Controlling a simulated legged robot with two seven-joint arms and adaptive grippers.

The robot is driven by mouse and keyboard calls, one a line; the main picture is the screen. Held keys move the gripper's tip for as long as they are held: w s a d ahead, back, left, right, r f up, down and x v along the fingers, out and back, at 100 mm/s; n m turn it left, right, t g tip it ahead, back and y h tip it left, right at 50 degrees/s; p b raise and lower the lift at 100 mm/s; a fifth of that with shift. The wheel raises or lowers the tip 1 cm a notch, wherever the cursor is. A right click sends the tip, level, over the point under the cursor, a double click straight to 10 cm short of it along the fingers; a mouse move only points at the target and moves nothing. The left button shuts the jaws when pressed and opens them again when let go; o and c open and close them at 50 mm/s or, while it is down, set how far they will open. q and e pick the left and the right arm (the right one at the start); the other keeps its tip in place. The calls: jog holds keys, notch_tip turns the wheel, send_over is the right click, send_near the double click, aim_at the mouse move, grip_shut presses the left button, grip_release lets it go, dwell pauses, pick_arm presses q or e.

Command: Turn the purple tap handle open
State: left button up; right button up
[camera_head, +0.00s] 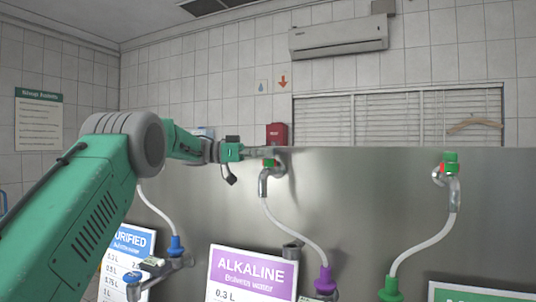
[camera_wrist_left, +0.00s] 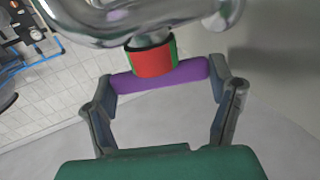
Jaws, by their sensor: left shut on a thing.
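The purple tap handle (camera_wrist_left: 185,76) is a short bar on a red and green collar (camera_wrist_left: 152,61) below a chrome pipe in the left wrist view. My left gripper (camera_wrist_left: 165,82) is shut on it, one finger at each end of the bar. In the head view my left gripper (camera_head: 262,153) is at the top of the middle tap (camera_head: 266,183), above the purple ALKALINE sign (camera_head: 252,274). The purple handle itself is hidden there behind the gripper. My right gripper is not in view.
A tap with a green handle (camera_head: 450,158) stands to the right on the steel panel (camera_head: 350,215). Hoses run down to purple (camera_head: 325,279), green (camera_head: 389,288) and blue (camera_head: 176,246) fittings. A blue PURIFIED sign (camera_head: 130,242) is at the left. A red box (camera_head: 277,133) is behind the gripper.

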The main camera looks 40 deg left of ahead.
pick_arm(q)
jog(key=shift+w+f+m+g+h, duration=0.1)
jog(key=shift+f+m+g+h, duration=0.1)
jog(key=shift+m+g+h, duration=0.4)
jog(key=o, duration=0.9)
jog(key=shift+o, duration=1.3)
jog(key=shift+w+d, duration=0.15)
jog(key=shift+a+r, duration=0.1)
jog(key=shift+a, duration=0.15)
jog(key=v, duration=0.8)
jog(key=shift+w, duration=0.15)
